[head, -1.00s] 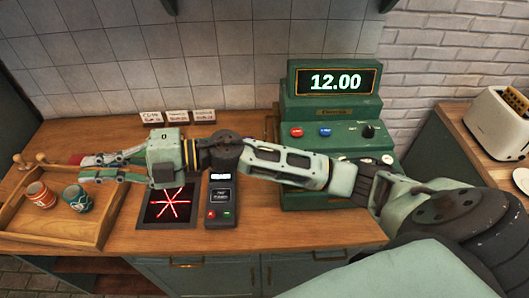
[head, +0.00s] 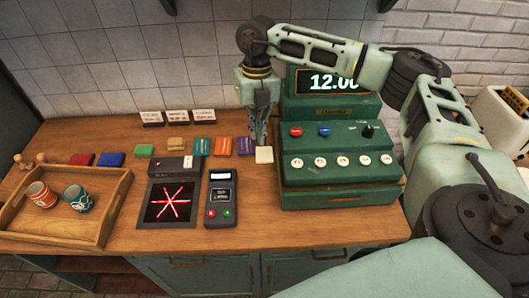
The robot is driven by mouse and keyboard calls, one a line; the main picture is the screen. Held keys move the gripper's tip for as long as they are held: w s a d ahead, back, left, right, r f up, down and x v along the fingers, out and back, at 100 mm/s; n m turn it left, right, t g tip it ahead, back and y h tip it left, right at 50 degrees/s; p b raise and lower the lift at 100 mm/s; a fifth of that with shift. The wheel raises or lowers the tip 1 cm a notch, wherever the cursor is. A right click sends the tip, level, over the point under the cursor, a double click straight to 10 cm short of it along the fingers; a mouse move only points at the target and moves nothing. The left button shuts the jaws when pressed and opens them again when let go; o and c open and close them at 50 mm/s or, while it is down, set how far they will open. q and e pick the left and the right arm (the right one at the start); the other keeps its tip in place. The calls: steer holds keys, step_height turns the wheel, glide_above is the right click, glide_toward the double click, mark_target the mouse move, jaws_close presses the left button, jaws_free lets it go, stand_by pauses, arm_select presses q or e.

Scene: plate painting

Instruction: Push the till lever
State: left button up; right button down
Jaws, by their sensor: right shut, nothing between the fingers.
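The green till (head: 338,190) stands at the right of the counter, with a row of round white keys and red, blue and black controls. I cannot make out the till lever; the gripper covers the left side of the till where a brass-coloured part showed before. Whether the fingers touch the till cannot be told. My left gripper is not in view.
A white block (head: 264,155) lies just below the fingertips, at the end of a row of coloured blocks. A card terminal (head: 221,199), a scanner (head: 168,207) and a wooden tray (head: 87,231) with two patterned cups stand further left. The counter front is clear.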

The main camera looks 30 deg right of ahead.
mark_target(265, 153)
steer(key=shift+s+d+r+h, duration=0.1)
steer(key=shift+d+r+h, duration=0.1)
steer(key=shift+d, duration=0.4)
steer(key=shift+d+r+h, duration=0.1)
steer(key=shift+d+r, duration=0.1)
steer(key=shift+d, duration=0.4)
steer(key=shift+f, duration=0.1)
steer(key=shift+s+a+f+b, duration=0.15)
steer(key=shift+f+b, duration=0.9)
steer(key=shift+f, duration=0.7)
steer(key=shift+s+f+b, duration=0.15)
steer(key=shift+f+b, duration=0.9)
steer(key=shift+f, duration=0.65)
